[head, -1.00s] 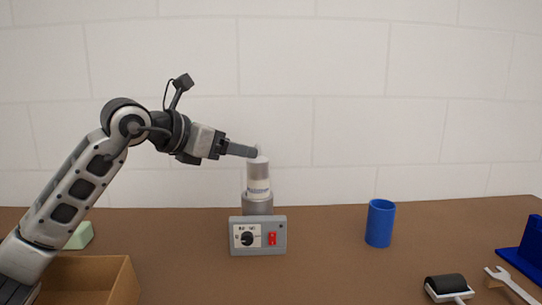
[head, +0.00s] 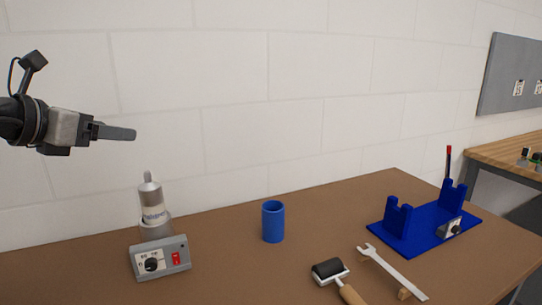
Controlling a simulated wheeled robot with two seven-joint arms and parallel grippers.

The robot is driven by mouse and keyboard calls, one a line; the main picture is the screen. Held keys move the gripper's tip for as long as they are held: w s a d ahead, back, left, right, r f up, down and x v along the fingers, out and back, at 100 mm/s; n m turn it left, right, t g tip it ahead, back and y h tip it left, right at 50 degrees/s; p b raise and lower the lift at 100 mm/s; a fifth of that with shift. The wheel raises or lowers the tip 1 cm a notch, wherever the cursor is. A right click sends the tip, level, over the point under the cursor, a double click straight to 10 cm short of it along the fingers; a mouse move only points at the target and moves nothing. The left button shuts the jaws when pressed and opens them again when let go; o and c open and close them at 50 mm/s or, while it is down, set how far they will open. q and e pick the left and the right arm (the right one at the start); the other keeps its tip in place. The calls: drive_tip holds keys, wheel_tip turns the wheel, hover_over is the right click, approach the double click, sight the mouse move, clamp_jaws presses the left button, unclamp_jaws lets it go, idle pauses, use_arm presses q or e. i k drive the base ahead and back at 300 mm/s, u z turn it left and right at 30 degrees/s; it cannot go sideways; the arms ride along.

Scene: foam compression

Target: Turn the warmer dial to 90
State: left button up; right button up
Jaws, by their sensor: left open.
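The warmer is a grey control box (head: 160,258) with a black dial (head: 151,265) on a white scale plate and a red switch (head: 176,258). The dial's scale is too small to read surely. A silver bottle with a label (head: 152,200) stands upright in the grey warmer cup (head: 155,227) behind the box. My left gripper (head: 132,134) is in the air above and a little left of the bottle, apart from it. It holds nothing that I can see, and its fingers overlap in this side view. My right gripper is out of view.
A blue cup (head: 273,222) stands right of the warmer. A black roller (head: 328,268) and a wrench (head: 392,272) lie at the front. A blue stand (head: 420,232) is at the right. The table between warmer and cup is clear.

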sight(151, 263)
drive_tip(key=k, duration=0.95)
